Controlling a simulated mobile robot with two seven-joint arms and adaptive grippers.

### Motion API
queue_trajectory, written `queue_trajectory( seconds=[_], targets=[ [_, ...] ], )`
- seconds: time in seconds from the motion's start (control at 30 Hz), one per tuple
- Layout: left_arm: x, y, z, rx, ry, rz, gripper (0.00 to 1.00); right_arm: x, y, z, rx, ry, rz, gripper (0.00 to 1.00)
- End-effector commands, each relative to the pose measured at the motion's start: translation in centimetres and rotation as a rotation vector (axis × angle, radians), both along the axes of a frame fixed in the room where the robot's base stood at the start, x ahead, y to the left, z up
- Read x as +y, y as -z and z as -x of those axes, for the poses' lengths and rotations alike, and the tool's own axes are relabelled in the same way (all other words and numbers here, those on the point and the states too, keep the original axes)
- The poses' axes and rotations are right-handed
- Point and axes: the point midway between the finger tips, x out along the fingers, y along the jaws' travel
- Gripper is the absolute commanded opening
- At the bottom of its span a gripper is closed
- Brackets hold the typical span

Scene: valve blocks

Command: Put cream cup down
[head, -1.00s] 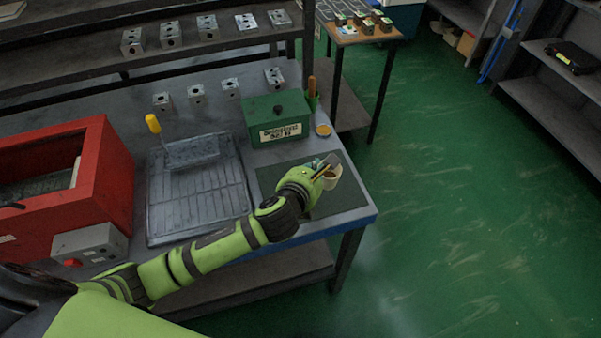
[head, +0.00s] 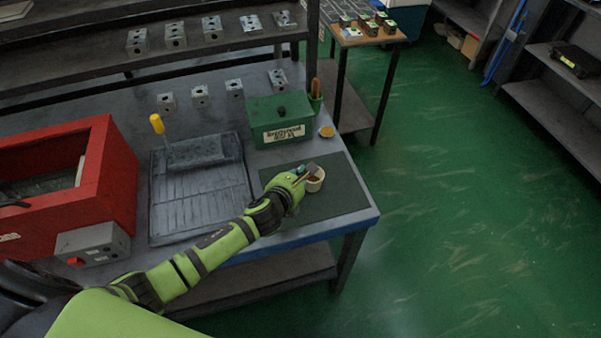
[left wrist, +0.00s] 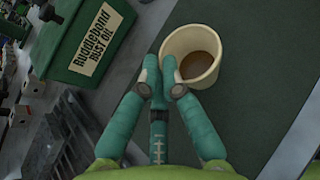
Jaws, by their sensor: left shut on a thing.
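The cream cup (head: 314,180) is upright at the dark green mat (head: 345,190) near the bench's right front corner. It also shows in the left wrist view (left wrist: 208,42), with brown contents inside. My left gripper (head: 300,175) is at the cup's left side. In the left wrist view its two teal fingers (left wrist: 165,85) are closed together on the near side of the cup's wall. I cannot tell for certain whether the cup's base touches the mat. My right gripper is not in view.
A green box (head: 280,120) stands behind the mat, with a small round orange-topped thing (head: 326,132) beside it. A red box (head: 100,180) is further left. The mat's right part is clear.

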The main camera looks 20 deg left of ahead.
Motion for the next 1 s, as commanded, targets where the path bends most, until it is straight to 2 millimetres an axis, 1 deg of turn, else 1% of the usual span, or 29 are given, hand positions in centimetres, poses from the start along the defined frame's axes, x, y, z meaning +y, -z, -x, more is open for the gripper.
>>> queue_trajectory(
  seconds=[0.07,0.1,0.13,0.17,0.5,0.6,0.67,0.77,1.0],
  targets=[
    [0.0,0.2,0.0,0.0,0.0,-0.001,0.0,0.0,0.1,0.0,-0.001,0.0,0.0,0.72],
    [0.0,0.2,0.0,0.0,0.0,-0.001,0.14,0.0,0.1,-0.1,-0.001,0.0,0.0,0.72],
    [0.0,0.1,0.0,0.0,0.0,-0.001,0.26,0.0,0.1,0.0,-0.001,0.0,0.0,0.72],
    [0.0,0.1,0.0,0.0,0.0,-0.001,0.3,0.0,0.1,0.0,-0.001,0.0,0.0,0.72],
    [0.0,-0.1,0.0,0.0,0.0,0.0,0.3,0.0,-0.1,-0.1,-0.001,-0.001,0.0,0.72],
    [0.1,-0.3,0.5,0.0,0.0,-0.001,0.3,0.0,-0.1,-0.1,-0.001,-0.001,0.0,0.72],
    [0.2,-0.5,1.1,0.0,0.001,-0.003,0.3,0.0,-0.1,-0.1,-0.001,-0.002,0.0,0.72],
    [0.3,-1.2,2.6,0.0,0.002,-0.002,0.3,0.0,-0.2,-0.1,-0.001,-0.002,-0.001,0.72],
    [0.7,-3.1,7.0,0.0,0.002,-0.001,0.3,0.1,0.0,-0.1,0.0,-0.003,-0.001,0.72]
  ],
)
